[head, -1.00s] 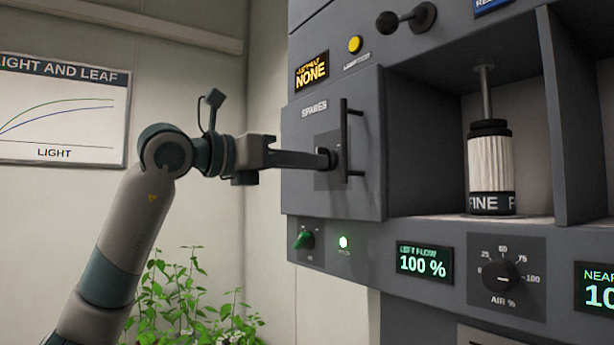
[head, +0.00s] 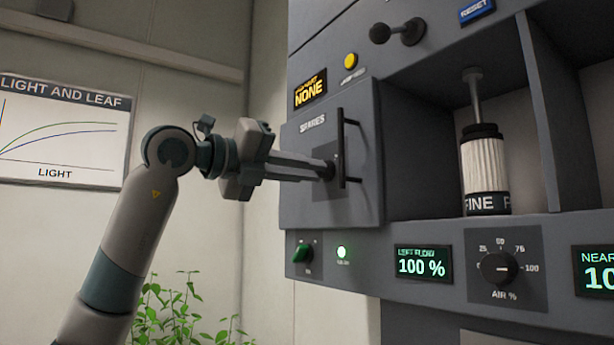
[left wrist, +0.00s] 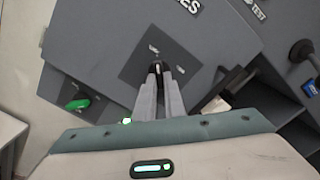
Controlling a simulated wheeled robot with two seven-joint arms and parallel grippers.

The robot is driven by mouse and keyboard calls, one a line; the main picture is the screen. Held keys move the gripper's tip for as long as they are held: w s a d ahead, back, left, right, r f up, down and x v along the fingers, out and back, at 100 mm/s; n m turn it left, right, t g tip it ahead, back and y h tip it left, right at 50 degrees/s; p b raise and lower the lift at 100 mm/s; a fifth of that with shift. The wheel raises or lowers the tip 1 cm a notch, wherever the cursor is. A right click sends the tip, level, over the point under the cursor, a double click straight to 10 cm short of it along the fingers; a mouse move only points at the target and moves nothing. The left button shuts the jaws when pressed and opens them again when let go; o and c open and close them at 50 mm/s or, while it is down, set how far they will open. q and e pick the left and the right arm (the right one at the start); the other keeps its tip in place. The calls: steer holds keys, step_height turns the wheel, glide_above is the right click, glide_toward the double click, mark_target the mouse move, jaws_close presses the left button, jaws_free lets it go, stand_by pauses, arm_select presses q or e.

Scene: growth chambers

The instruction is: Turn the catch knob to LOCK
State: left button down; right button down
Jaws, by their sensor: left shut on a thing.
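The catch knob (head: 330,171) is a small dark knob on a dark square plate on the grey SPARES door (head: 303,195). My left gripper (head: 323,169) reaches in from the left and is shut on the knob. In the left wrist view the fingers (left wrist: 159,74) close around the dark knob (left wrist: 157,67), with a small light mark showing on it. Small labels stand to either side of it on the plate (left wrist: 140,70), too small to read surely. The fingers hide part of the knob. My right gripper is not in view.
A vertical bar handle (head: 342,148) stands out from the door close by the gripper. A green switch (head: 302,254) and a lit green lamp (head: 341,252) sit below. An open bay holding a filter cartridge (head: 484,165) is to the right.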

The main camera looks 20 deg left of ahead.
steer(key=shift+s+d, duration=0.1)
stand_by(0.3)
arm_select(q)
steer(key=c, duration=1.8)
jaws_free()
steer(key=shift+c, duration=0.2)
steer(key=shift+a, duration=0.1)
